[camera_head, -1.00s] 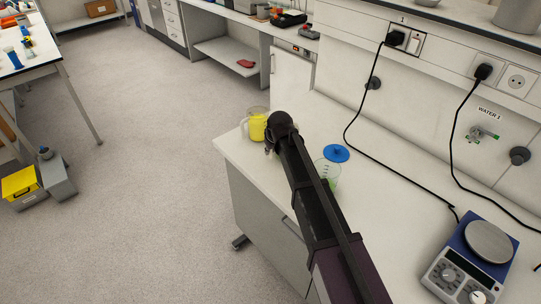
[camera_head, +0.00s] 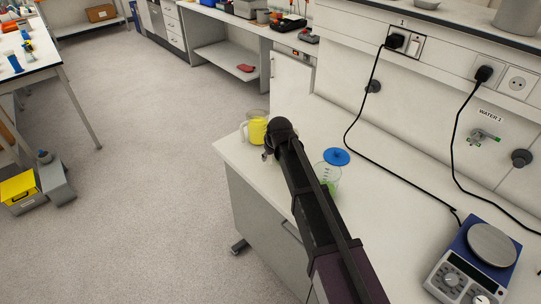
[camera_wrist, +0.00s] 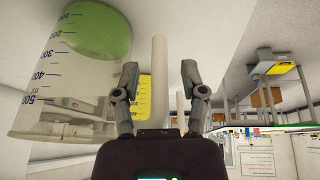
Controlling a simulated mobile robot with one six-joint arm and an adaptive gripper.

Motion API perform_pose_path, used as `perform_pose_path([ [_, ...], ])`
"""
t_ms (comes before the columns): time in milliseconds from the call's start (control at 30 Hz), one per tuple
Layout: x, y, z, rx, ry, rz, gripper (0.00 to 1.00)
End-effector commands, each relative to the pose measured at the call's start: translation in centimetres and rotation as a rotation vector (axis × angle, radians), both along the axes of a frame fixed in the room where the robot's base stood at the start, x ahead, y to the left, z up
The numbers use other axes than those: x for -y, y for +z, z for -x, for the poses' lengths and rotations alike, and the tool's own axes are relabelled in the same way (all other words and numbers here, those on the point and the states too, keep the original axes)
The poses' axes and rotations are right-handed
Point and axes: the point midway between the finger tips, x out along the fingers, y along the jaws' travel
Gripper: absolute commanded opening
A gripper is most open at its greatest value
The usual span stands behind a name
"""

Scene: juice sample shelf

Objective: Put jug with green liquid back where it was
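The jug with green liquid (camera_head: 328,178) is a clear measuring jug on the white bench, partly hidden behind my arm in the head view. In the head view my gripper (camera_head: 267,155) is small beneath the dark wrist. A jug with yellow liquid (camera_head: 257,129) stands near the bench's far left corner.
A blue round item (camera_head: 337,156) lies behind the green jug. A blue-and-white balance-like device (camera_head: 474,262) stands at the right of the bench (camera_head: 395,205). Black cables hang from wall sockets. The bench's left edge drops to open floor.

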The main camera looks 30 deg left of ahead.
Motion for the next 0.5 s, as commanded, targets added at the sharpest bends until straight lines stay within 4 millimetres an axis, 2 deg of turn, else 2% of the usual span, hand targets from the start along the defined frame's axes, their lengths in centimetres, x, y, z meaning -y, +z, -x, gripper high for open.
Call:
perform_pose_path([
  [267, 0.0, 0.2, 0.0, 0.0, 0.0, 0.0, 0.55],
  [500, 0.3, 1.2, 0.2, 0.0, 0.0, 0.0, 0.55],
])
